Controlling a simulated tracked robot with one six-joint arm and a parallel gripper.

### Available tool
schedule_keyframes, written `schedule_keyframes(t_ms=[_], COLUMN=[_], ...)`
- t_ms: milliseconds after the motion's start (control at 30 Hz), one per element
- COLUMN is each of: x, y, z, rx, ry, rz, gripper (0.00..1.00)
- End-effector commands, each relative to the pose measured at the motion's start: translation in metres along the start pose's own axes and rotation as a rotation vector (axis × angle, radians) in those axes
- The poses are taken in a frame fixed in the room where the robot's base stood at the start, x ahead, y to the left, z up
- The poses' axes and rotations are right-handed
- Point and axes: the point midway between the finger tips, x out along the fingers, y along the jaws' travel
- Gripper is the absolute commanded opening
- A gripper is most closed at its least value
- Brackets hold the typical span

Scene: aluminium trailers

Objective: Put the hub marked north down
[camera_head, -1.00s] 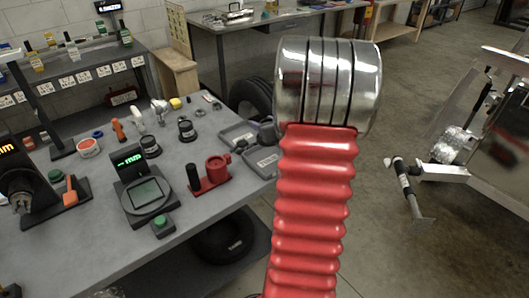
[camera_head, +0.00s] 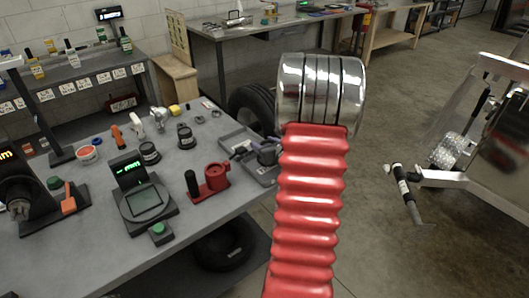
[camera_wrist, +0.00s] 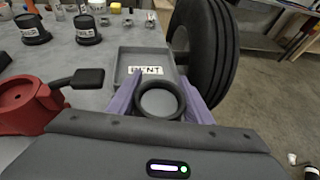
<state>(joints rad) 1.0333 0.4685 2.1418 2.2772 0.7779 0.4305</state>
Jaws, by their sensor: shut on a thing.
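My gripper (camera_wrist: 160,98) has purple fingers shut on a dark, round, hollow-topped hub (camera_wrist: 160,118). No marking shows on the hub from here. The hub is in front of a grey tray (camera_wrist: 125,64) labelled BENT in the wrist view; I cannot tell its height above the table. In the head view my gripper (camera_head: 250,149) is over the trays at the table's right edge, partly hidden behind my red arm. Two other dark cylinders with white labels, (camera_wrist: 32,30) and (camera_wrist: 88,30), stand on the table; their words are too small to read.
A red fixture (camera_head: 212,176) stands on the grey table (camera_head: 90,235), left of the trays. A scale with a green display (camera_head: 143,203) stands nearer. A black tyre (camera_wrist: 209,45) is close beyond the tray's right side. Small parts lie at the back.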

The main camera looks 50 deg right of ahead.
Motion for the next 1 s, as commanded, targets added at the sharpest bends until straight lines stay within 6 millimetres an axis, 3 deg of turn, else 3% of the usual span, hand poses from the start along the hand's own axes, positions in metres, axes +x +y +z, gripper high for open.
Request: schedule_keyframes(t_ms=[333,700,1000], x=[0.0,0.013,0.014], y=[-0.001,-0.001,-0.002], z=[0.0,-0.031,-0.033], rx=[0.0,0.001,0.0], ry=[-0.004,-0.003,-0.005], rz=[-0.001,-0.001,-0.003], gripper=[0.0,0.0,0.0])
